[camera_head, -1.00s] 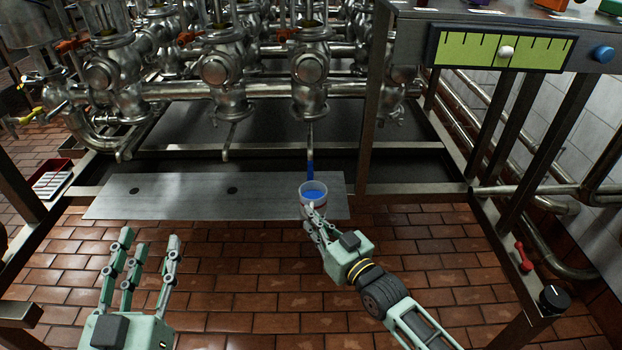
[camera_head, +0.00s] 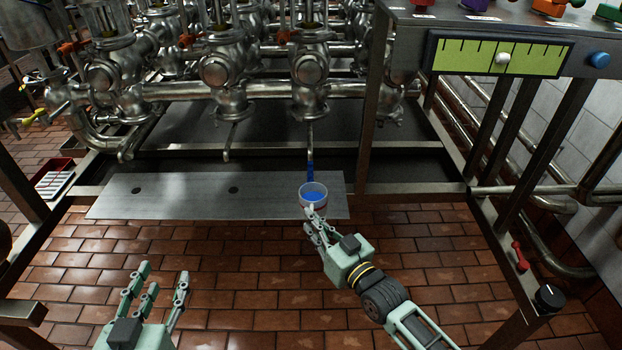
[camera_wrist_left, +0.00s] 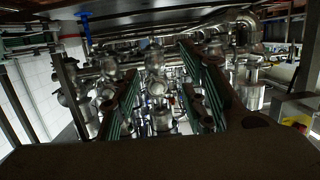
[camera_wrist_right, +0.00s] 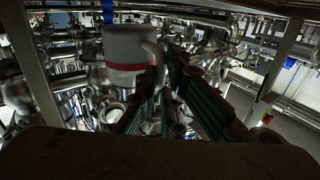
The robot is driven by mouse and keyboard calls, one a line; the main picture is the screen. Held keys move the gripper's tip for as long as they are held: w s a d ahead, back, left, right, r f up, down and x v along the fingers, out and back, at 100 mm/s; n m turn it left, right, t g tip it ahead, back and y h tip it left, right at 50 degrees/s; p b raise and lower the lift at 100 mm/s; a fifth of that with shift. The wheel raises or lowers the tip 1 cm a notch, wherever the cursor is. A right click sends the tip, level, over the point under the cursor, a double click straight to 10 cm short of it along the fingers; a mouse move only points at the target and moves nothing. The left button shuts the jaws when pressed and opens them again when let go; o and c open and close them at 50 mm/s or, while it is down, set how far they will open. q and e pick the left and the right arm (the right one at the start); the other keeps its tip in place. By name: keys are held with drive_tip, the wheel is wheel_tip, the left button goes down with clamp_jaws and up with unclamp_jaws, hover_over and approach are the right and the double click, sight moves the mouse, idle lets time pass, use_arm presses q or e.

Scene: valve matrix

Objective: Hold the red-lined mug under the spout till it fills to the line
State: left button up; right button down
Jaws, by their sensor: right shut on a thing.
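The mug (camera_head: 314,199) is upright under a thin metal spout (camera_head: 311,145) at the right of the pipe row. A blue stream (camera_head: 310,171) runs from the spout into it, and blue liquid shows inside. The right wrist view shows the white mug (camera_wrist_right: 128,50) with a red line around its lower part and its handle toward the fingers. My right gripper (camera_head: 318,225) is shut on the mug's handle side. The liquid level against the line is hidden by the wall. My left gripper (camera_head: 158,282) is open and empty, low at the left.
A grey metal plate (camera_head: 200,196) with dark holes lies behind and left of the mug. A green gauge (camera_head: 500,56) with a white knob and a blue button (camera_head: 599,59) sit at upper right. Steel frame posts stand on both sides. Brick floor shows between the arms.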

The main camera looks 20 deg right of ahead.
use_arm(q)
drive_tip(key=s+a+f+g+y+p, duration=0.1)
drive_tip(key=s+a+f+g, duration=0.1)
drive_tip(key=f, duration=0.4)
drive_tip(key=shift+s+f+g, duration=0.3)
drive_tip(key=shift+s+g, duration=0.5)
drive_tip(key=shift+g, duration=0.1)
